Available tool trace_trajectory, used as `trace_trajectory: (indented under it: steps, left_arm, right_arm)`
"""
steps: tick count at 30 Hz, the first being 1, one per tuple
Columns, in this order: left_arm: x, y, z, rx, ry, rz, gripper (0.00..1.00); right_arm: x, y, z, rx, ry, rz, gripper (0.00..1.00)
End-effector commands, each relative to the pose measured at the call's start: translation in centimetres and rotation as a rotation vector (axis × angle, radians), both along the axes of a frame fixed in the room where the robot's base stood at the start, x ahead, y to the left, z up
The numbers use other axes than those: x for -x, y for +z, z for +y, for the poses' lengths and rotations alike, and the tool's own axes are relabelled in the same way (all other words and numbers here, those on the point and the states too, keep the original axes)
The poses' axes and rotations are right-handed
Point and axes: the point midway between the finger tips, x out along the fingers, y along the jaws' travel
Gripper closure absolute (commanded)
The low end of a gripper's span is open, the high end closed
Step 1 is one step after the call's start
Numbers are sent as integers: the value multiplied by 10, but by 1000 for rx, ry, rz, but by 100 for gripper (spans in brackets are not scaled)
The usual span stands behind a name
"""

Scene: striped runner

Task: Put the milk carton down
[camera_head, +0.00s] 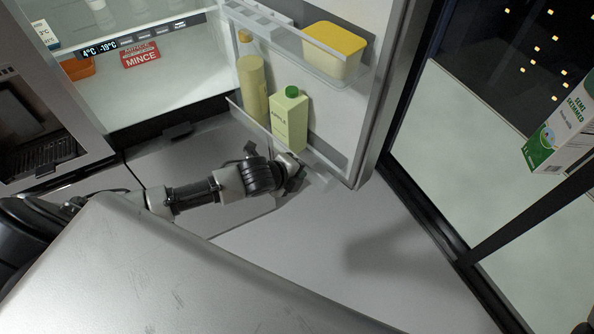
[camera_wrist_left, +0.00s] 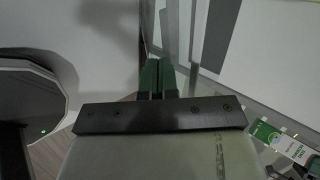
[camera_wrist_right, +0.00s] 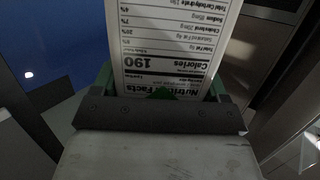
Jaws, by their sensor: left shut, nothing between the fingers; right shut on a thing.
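The milk carton (camera_head: 568,125), white with a green "semi skimmed" print, hangs tilted at the right edge of the head view, partly cut off. In the right wrist view its nutrition panel (camera_wrist_right: 175,45) fills the space between the green fingers of my right gripper (camera_wrist_right: 160,85), which is shut on it. The right gripper does not show in the head view. The carton also shows at the right of the left wrist view (camera_wrist_left: 280,143). My left gripper (camera_head: 297,182) is shut and empty, just below the fridge door's lower rack; its fingers (camera_wrist_left: 158,76) meet in the left wrist view.
The fridge door (camera_head: 385,75) stands open. Its lower rack holds a green-capped carton (camera_head: 289,120) and a bottle (camera_head: 252,88); its upper rack holds a yellow-lidded tub (camera_head: 335,48). Inside are a mince pack (camera_head: 140,55) and an orange container (camera_head: 77,68). The fridge's white floor (camera_head: 180,85) has free room.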

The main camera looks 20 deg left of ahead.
Motion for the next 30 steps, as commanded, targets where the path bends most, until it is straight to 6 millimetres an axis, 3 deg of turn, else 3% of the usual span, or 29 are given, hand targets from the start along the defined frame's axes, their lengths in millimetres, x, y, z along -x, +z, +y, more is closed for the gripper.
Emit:
trace_trajectory:
  steps: [8, 18, 30]
  left_arm:
    - [-3, -1, -3, 2, 8, 0, 100]
    - [-38, -1, -33, 2, 120, -1, 100]
    - [-42, 3, -37, 7, 128, -8, 100]
  right_arm:
    - [0, 0, 0, 0, 0, -3, 78]
    - [0, -5, 0, 0, 0, -3, 78]
    - [0, -5, 0, 0, 0, -3, 78]
